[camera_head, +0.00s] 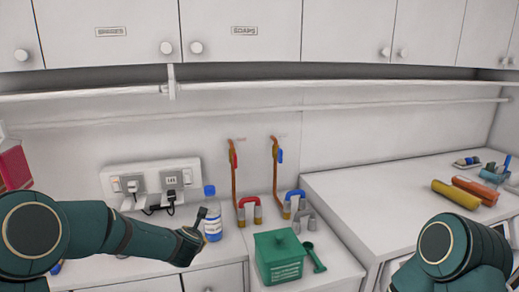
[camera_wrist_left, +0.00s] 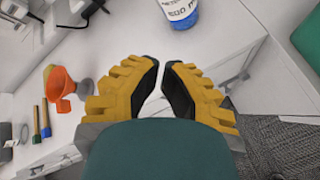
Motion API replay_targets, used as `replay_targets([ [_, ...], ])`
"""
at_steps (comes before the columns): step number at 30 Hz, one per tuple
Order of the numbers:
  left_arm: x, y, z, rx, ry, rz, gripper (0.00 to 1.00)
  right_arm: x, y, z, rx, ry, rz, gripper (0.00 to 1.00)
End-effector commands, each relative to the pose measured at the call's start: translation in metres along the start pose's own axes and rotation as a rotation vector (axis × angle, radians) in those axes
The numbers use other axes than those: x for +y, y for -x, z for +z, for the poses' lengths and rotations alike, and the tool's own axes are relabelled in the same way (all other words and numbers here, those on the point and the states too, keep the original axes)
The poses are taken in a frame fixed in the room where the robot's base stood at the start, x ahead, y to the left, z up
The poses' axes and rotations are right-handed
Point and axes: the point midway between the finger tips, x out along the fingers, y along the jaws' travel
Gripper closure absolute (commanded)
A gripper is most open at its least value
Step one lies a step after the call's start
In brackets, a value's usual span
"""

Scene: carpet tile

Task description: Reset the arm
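My left arm comes in from the left in the head view and ends at the left gripper (camera_head: 190,243), which is seen edge-on just left of a blue-capped bottle (camera_head: 212,222). In the left wrist view my left gripper (camera_wrist_left: 163,68) has its yellow, black-padded fingers close together, with a narrow empty gap between the tips. The bottle's blue base (camera_wrist_left: 181,12) shows past the fingertips, apart from them. My right arm stands at the lower right of the head view; its gripper is out of view.
A green box (camera_head: 278,257) stands right of the bottle. Hoses and taps (camera_head: 250,208) are behind it. The right counter (camera_head: 350,205) is partly clear, with yellow and orange cylinders (camera_head: 455,194). A socket panel (camera_head: 150,180) is on the wall. An orange funnel (camera_wrist_left: 60,85) lies left.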

Motion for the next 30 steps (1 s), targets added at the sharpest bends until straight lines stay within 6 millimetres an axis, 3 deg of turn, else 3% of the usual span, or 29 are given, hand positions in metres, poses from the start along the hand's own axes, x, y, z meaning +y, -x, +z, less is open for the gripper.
replay_targets([
  [1, -0.026, -0.005, -0.026, 0.018, -0.152, -0.052, 1.00, 0.002, -0.005, 0.001, -0.001, 0.001, 0.000, 0.53],
  [8, -0.139, 0.007, -0.134, -0.028, -0.931, -0.348, 1.00, 0.007, -0.018, 0.005, -0.007, 0.001, 0.002, 0.53],
  [15, -0.241, 0.065, -0.242, -0.310, -1.652, -0.688, 1.00, 0.011, -0.031, 0.008, -0.011, 0.003, 0.003, 0.53],
  [21, -0.285, 0.115, -0.294, -0.602, -1.994, -0.846, 1.00, 0.013, -0.037, 0.010, -0.014, 0.004, 0.004, 0.53],
  [25, -0.294, 0.130, -0.306, -0.696, -2.075, -0.879, 1.00, 0.013, -0.038, 0.010, -0.015, 0.004, 0.004, 0.53],
  [30, -0.296, 0.132, -0.307, -0.714, -2.090, -0.882, 1.00, 0.013, -0.038, 0.010, -0.015, 0.005, 0.004, 0.53],
])
